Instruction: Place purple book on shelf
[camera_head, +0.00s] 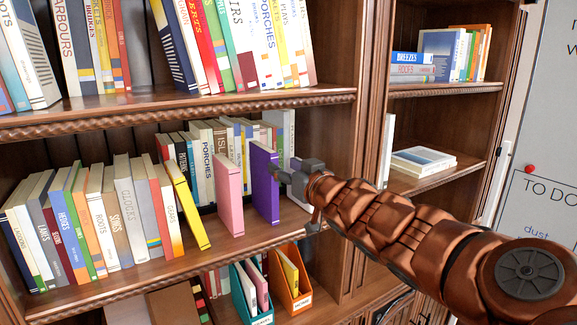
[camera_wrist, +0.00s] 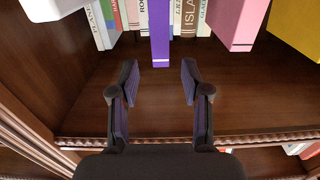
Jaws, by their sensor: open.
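The purple book (camera_head: 264,184) stands upright on the middle shelf (camera_head: 215,252), near the shelf's front and just right of a pink book. My gripper (camera_head: 285,176) is at its right side in the head view, very close to it. In the wrist view the purple book (camera_wrist: 159,32) shows its narrow spine, and my open gripper (camera_wrist: 159,66) has one fingertip on each side of the spine's near end, with a gap on both sides. I cannot tell how deep the book sits between the fingers.
The pink book (camera_head: 229,201) and a leaning yellow book (camera_head: 187,205) stand to the left. A row of books (camera_head: 215,150) is behind. An orange file box (camera_head: 291,290) and a teal one are below. A wooden upright (camera_head: 367,90) is right of my gripper.

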